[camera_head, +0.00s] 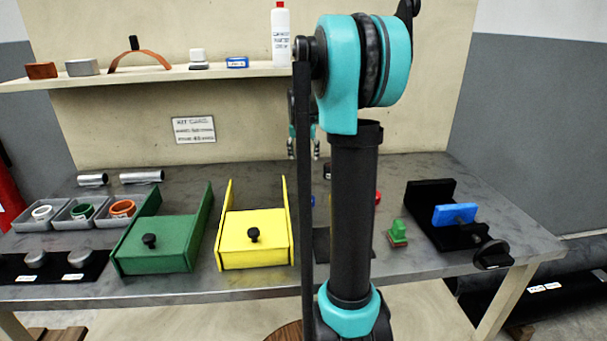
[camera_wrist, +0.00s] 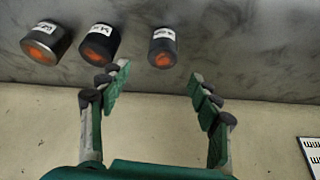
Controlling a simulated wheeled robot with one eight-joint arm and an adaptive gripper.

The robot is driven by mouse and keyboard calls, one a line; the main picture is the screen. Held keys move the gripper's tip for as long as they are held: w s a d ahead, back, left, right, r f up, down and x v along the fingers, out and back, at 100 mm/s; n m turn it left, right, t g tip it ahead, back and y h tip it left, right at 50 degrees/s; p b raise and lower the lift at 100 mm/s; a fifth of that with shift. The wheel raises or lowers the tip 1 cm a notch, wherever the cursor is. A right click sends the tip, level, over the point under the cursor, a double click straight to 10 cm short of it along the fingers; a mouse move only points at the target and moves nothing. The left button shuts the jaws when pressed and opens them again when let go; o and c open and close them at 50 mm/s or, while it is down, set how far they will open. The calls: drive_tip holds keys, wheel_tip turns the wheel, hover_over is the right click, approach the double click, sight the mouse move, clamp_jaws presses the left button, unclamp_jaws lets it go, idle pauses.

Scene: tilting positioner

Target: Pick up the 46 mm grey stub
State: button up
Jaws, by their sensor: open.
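Three short dark-grey cylinders with white labels and orange end faces show in the wrist view: a left one (camera_wrist: 45,43), a middle one (camera_wrist: 99,44) and a right one (camera_wrist: 162,47). I cannot read their labels well enough to tell which is the 46 mm stub. In the head view my arm hides most of that area; a small dark piece with a pale label (camera_head: 327,172) shows beside it. My gripper (camera_wrist: 160,75) is open and empty, its fingers pointing toward the cylinders and apart from them. In the head view it (camera_head: 304,150) hangs before the back panel.
Two silver tubes (camera_head: 142,177) lie at the back left. Grey bins with rings (camera_head: 36,226), a green box (camera_head: 158,250) and a yellow box (camera_head: 253,260) stand left of my arm. A black fixture with a blue block (camera_head: 455,214) and a green piece (camera_head: 398,232) are right.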

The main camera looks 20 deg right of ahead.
sight(303, 167)
drive_tip(key=shift+x, duration=3.85)
drive_tip(key=shift+s+a+f, duration=0.15)
drive_tip(key=shift+s+a, duration=0.05)
drive_tip(key=shift+c, duration=0.5)
clamp_jaws()
